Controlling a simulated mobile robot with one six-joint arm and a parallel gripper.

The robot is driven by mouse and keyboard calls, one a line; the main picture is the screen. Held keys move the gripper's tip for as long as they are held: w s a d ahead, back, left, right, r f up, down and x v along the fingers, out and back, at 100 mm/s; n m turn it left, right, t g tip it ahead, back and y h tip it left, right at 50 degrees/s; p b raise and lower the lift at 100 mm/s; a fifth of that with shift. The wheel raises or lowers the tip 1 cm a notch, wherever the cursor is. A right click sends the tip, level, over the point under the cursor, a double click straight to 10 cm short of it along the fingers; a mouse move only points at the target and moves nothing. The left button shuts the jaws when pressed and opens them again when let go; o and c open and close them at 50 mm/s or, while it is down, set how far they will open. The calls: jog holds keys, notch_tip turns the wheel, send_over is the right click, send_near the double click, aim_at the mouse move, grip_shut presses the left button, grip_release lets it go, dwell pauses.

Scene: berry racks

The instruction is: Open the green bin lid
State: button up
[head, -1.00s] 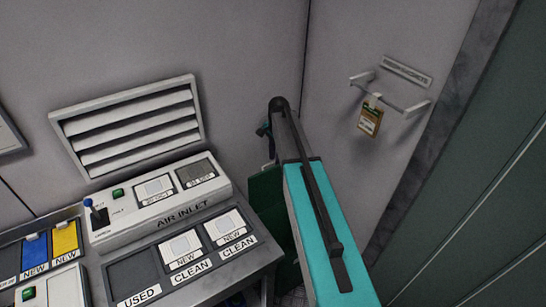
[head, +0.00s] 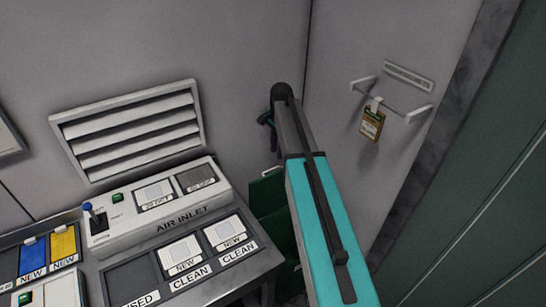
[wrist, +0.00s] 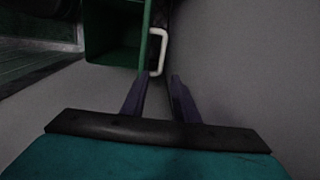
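The green bin (wrist: 112,38) is at the top of the wrist view, with its dark inside showing. Its green lid (wrist: 146,36) appears raised there, seen nearly edge-on, with a white handle (wrist: 162,50) on its right side. In the head view the upright green lid (head: 268,194) shows beside the worktop, partly hidden by my arm. My gripper (wrist: 158,78) has its two dark fingers apart with nothing between them. The fingertips are close to the lower end of the handle; I cannot tell whether they touch it. My gripper is mostly hidden in the head view.
The labelled worktop (head: 262,262) with the air inlet panel (head: 165,208) is left of my arm. A wall bar (head: 392,98) with a hanging tag (head: 372,122) is on the right wall. A dark green door panel (head: 470,190) fills the right side.

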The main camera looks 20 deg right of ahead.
notch_tip(320, 180, up, 6)
jog(key=shift+s+r+b, duration=0.15)
jog(key=shift+r+b, duration=0.1)
jog(key=shift+b, duration=0.05)
jog(key=shift+f, duration=0.1)
dwell(0.6)
